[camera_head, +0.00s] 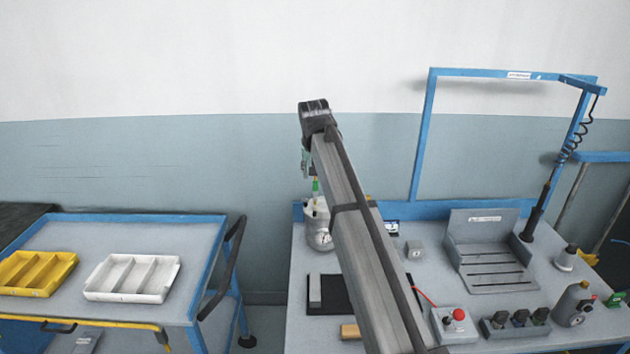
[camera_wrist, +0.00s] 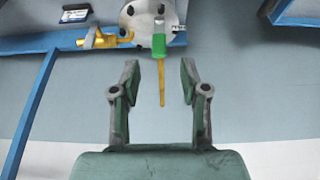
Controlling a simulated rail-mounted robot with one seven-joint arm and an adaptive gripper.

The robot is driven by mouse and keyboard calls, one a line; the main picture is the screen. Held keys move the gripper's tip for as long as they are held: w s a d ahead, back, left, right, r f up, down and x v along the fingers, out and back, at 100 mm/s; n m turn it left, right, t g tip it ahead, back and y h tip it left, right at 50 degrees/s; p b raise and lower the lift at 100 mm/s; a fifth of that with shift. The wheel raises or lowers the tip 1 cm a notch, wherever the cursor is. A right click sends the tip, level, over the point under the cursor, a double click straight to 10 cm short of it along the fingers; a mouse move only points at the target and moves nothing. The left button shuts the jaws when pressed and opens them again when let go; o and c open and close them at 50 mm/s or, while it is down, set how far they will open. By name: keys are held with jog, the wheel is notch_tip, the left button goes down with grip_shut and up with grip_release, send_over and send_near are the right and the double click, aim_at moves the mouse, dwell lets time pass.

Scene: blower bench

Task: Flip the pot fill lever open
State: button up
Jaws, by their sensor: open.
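The metal pot (camera_head: 318,228) stands at the back left of the bench, with a dial on its front, partly hidden by my arm. A green and yellow lever (camera_head: 316,187) sticks up above it. In the wrist view the pot's round top (camera_wrist: 142,14) is at the upper edge, and the lever (camera_wrist: 160,62) has a green part at the pot and a thin yellow part reaching between my fingers. My gripper (camera_wrist: 160,80) is open, one finger on each side of the yellow part, with gaps on both sides. A small label beside the lever is too small to read.
A yellow valve-like fitting (camera_wrist: 105,40) sits beside the pot in the wrist view. The bench (camera_head: 300,270) also holds a slotted grey stand (camera_head: 490,255), a red button box (camera_head: 455,322) and a blue frame (camera_head: 425,130). A trolley with yellow and white trays (camera_head: 130,278) stands left.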

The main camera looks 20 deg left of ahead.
jog(key=v, duration=0.5)
jog(key=shift+s+r, duration=0.15)
jog(key=shift+r, duration=0.2)
jog(key=shift+f, duration=0.1)
